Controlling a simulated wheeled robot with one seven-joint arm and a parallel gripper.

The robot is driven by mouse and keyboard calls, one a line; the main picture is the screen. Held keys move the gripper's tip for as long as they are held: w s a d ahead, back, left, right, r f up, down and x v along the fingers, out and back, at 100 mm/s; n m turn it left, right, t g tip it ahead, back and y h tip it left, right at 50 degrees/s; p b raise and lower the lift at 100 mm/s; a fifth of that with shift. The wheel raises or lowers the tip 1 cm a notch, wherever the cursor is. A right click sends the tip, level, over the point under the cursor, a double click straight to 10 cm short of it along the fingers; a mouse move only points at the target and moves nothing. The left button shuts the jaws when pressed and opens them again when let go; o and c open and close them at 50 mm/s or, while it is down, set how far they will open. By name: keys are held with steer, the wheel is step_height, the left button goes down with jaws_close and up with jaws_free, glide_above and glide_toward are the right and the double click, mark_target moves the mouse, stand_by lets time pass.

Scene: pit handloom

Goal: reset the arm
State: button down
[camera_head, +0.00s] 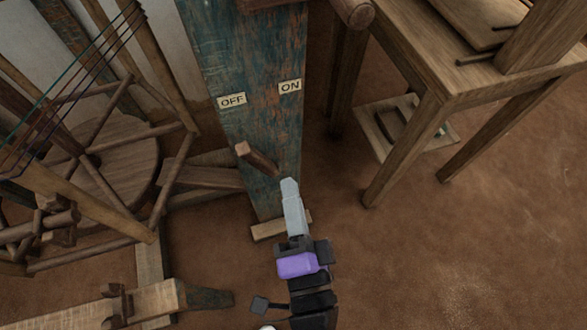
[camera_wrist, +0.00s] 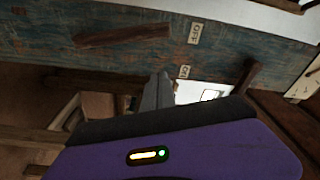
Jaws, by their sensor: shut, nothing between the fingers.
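My gripper (camera_head: 289,188) is shut and empty, its grey fingers pointing up the picture towards a worn blue-green post in the head view. The post (camera_head: 245,60) bears an OFF label (camera_head: 231,101) on the left and an ON label (camera_head: 290,86) on the right. A wooden lever (camera_head: 257,158) sticks out from the post just above and left of my fingertips, and they look apart from it. In the wrist view my gripper (camera_wrist: 158,90) shows its fingers shut before the blue post (camera_wrist: 120,50), with the lever (camera_wrist: 122,36) across it.
A wooden spinning frame with strings (camera_head: 100,150) stands on the left. A wooden table (camera_head: 440,95) stands on the right, with a low board (camera_head: 375,130) beneath it. A wooden beam (camera_head: 150,303) lies at the lower left. The brown floor at the lower right (camera_head: 460,250) is clear.

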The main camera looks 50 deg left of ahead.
steer(key=shift+w, duration=0.1)
steer(key=w+d+f+t+h, duration=0.1)
steer(key=d+t+h, duration=0.3)
steer(key=d, duration=0.6)
steer(key=w+d+t+h, duration=0.25)
steer(key=d+h, duration=0.25)
steer(key=d, duration=0.5)
steer(key=s+d+f+n+h, duration=0.2)
steer(key=s+d+h, duration=0.5)
steer(key=s+d, duration=0.85)
step_height(320, 180, up, 26)
steer(key=w+d+p, duration=0.1)
steer(key=d+p, duration=0.1)
steer(key=p, duration=2.3)
steer(key=shift+w+f+g, duration=0.25)
steer(key=shift+g, duration=0.1)
steer(key=shift+f, duration=0.1)
